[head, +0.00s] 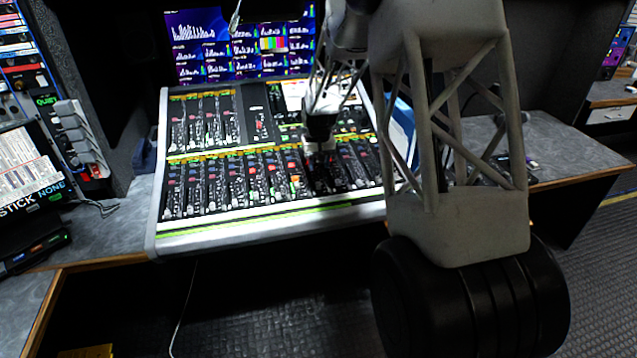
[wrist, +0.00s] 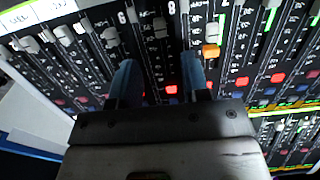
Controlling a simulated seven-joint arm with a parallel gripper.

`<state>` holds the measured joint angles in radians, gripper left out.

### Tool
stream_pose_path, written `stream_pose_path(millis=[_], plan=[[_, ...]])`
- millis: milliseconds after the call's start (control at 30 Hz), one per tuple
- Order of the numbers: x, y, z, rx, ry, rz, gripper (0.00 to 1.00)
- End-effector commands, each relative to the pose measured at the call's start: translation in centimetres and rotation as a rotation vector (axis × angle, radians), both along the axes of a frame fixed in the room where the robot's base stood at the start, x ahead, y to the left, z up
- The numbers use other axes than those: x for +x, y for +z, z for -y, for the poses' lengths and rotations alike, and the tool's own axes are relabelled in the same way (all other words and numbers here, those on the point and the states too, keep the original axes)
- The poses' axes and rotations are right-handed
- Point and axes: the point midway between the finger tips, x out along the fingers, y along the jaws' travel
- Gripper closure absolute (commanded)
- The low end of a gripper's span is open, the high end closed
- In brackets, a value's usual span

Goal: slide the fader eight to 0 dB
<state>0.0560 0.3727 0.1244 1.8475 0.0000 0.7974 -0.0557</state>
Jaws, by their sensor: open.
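The mixing console (head: 158,205) has rows of faders on a lit sloping panel. My gripper (head: 320,165) is low over the right half of its front bank. In the wrist view my gripper (wrist: 160,60) is open, its two blue fingers apart. A grey fader cap (wrist: 159,27) shows beyond the fingertips, in the gap between them, beside a printed "8". I cannot tell for certain which strip that number marks. No contact between fingers and cap shows. In the head view the gripper hides the faders under it.
Other grey caps (wrist: 110,37) stand close to the left, near a "6", and an orange cap (wrist: 210,50) is just right of the right finger. Monitors (head: 240,45) rise behind the console. Grey desk (head: 110,225) lies to its left.

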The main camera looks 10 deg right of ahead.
Motion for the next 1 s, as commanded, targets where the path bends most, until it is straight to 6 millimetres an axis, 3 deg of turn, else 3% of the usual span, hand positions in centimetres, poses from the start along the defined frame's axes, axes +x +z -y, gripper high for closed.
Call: stream_pose_path(millis=[367, 1000], plan=[[0.0, -0.7, 0.0, 0.0, 0.0, 0.0, 0.57], [0.0, -7.1, 0.0, 0.0, 0.0, 0.0, 0.57]])
